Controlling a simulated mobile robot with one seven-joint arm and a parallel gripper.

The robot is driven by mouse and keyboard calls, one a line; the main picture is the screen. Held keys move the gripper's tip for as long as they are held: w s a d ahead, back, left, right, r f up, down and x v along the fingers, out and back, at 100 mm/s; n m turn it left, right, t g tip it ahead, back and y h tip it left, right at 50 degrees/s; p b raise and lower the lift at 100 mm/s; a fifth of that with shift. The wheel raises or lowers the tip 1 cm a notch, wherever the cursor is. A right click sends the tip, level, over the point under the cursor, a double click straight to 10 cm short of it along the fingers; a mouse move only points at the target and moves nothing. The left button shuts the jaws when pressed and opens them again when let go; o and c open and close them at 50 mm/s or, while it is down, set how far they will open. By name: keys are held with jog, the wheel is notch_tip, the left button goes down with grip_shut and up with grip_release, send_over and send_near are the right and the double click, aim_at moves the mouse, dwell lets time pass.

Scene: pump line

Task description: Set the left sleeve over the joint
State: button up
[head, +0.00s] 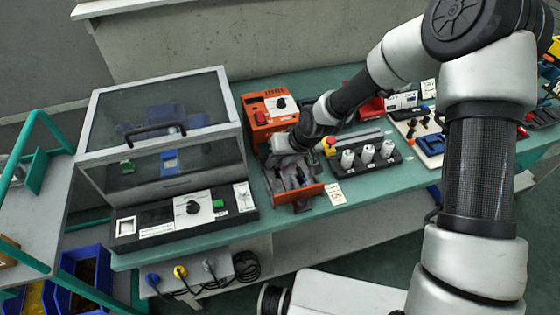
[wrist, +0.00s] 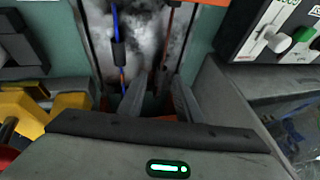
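In the wrist view a thin cord runs down on the left, blue above and orange and blue below. A dark sleeve (wrist: 118,52) sits around this cord. To its right runs a second, reddish-brown cord (wrist: 170,35). The joint itself is too small to tell apart. My gripper (wrist: 158,90) points into the orange-fronted tray (head: 300,197); its two grey fingers stand apart with a dark gap between them. The left finger lies just below and right of the dark sleeve. I see nothing held. In the head view my arm hides much of the tray.
An orange machine (head: 268,115) stands behind the tray. A clear-lidded case (head: 160,135) is close on the left. A black rack (head: 362,163) with white spools stands on the right. The green bench top (head: 385,195) has a clear strip along its front.

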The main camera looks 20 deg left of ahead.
jog(key=p+v, duration=0.3)
jog(key=v, duration=1.4)
jog(key=shift+r, duration=0.2)
jog(key=shift+d, duration=0.1)
